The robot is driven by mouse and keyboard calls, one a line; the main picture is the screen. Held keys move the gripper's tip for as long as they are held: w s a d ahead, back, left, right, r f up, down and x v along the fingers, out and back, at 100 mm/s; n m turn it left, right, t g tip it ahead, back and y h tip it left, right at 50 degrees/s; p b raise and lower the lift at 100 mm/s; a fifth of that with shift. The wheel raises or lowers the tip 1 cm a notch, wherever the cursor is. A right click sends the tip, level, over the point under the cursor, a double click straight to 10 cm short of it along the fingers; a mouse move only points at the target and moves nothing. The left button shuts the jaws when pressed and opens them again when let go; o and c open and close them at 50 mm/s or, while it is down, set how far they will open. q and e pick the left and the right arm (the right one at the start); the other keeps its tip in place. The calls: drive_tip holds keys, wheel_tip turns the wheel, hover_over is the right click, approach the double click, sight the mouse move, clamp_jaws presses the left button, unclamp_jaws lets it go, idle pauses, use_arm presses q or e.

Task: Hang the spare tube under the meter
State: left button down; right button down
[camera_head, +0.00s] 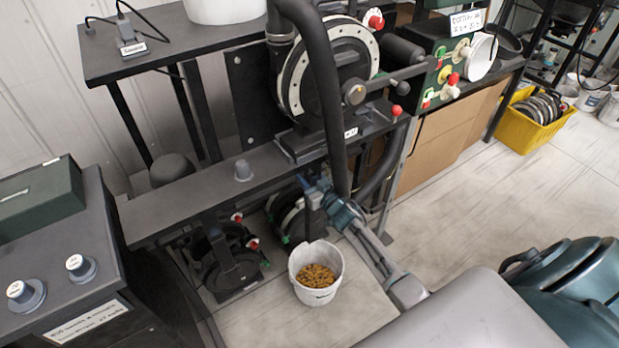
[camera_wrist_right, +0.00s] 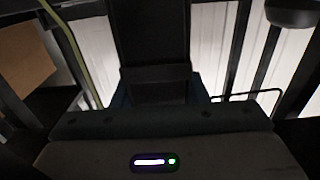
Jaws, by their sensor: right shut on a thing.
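The seed meter (camera_head: 293,72) is a round dark housing with a white dotted ring, mounted above a dark beam. My right gripper (camera_head: 314,189) comes in from the lower right and is just below the beam, under the meter. In the right wrist view a dark block (camera_wrist_right: 154,40) fills the space ahead of the gripper. My left gripper is out of view.
A white bucket (camera_head: 318,294) of yellow-brown seeds stands on the floor below. A thick black hose (camera_head: 325,90) runs down in front of the meter, close to my right gripper. A yellow crate (camera_head: 520,138) stands at the right.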

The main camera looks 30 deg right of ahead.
drive_tip(key=shift+w, duration=0.1)
idle(0.3)
drive_tip(key=shift+f, duration=0.45)
idle(0.4)
drive_tip(key=c, duration=0.8)
unclamp_jaws()
drive_tip(key=shift+o, duration=0.2)
